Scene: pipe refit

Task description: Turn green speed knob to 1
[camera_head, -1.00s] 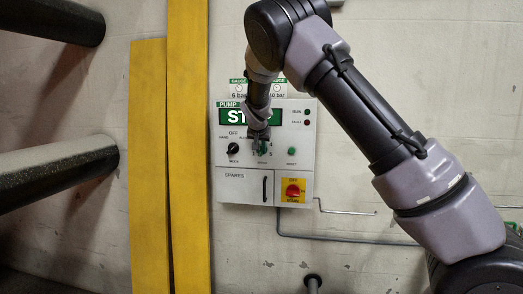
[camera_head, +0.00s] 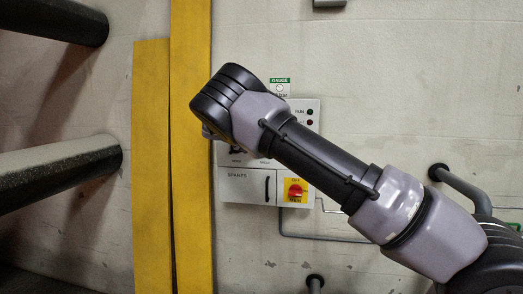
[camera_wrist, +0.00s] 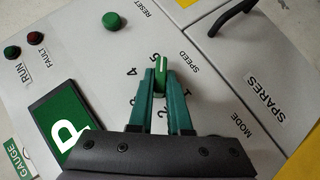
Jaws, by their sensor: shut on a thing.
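The green speed knob (camera_wrist: 161,72) shows in the wrist view, with a pale line on its face running up the picture near the printed 5. My gripper (camera_wrist: 161,78) has its two green fingers on either side of the knob and is shut on it. In the head view my arm hides the knob and my gripper. The control panel (camera_head: 243,188) shows only in part there.
A red and yellow switch (camera_head: 294,191) and a black handle (camera_head: 267,188) sit low on the panel. A green reset button (camera_wrist: 111,20) is near the knob. Yellow boards (camera_head: 190,150) stand left of the panel, and dark pipes (camera_head: 60,172) jut out farther left.

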